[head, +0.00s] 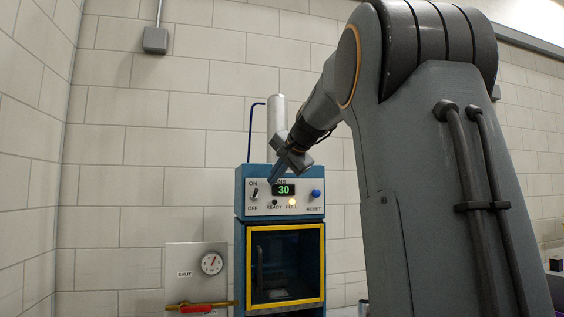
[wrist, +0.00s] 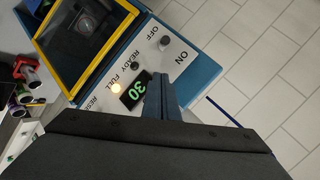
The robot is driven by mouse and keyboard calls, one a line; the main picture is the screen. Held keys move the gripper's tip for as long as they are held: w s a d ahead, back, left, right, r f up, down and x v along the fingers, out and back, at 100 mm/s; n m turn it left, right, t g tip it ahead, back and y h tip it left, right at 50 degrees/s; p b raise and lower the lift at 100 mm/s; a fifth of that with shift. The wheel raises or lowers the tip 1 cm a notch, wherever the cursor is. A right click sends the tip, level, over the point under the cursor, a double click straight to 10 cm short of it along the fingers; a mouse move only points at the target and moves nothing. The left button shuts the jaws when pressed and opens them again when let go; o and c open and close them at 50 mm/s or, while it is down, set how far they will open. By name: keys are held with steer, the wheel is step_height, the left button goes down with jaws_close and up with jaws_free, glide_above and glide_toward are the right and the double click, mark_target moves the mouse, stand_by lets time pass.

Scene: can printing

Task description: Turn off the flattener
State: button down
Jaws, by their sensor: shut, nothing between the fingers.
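The flattener is a blue machine (head: 240,232) with a white control panel (head: 300,208) on its upper part. Its toggle switch (head: 254,194) sits at the panel's left, between the ON and OFF labels; I cannot tell surely which way it points. It also shows in the wrist view (wrist: 166,43). The display (head: 284,190) reads 30. My gripper (head: 271,181) is shut and empty in front of the panel's top, to the upper right of the switch. In the wrist view the closed fingers (wrist: 160,82) lie beside the display, apart from the switch.
A blue reset button (head: 316,194) is at the panel's right. The FULL lamp (head: 292,202) glows and the READY lamp (head: 275,202) is dark. A yellow-framed window (head: 286,302) is below. A gauge panel (head: 184,252) with a red-handled valve (head: 198,309) stands left.

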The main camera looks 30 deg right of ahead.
mark_target(255, 194)
steer(key=shift+s+a+f+p, duration=0.1)
steer(key=shift+a+f+p, duration=0.3)
steer(key=shift+a, duration=0.5)
steer(key=shift+a+f+p, duration=0.15)
steer(key=shift+a+f, duration=0.35)
steer(key=shift+a, duration=0.35)
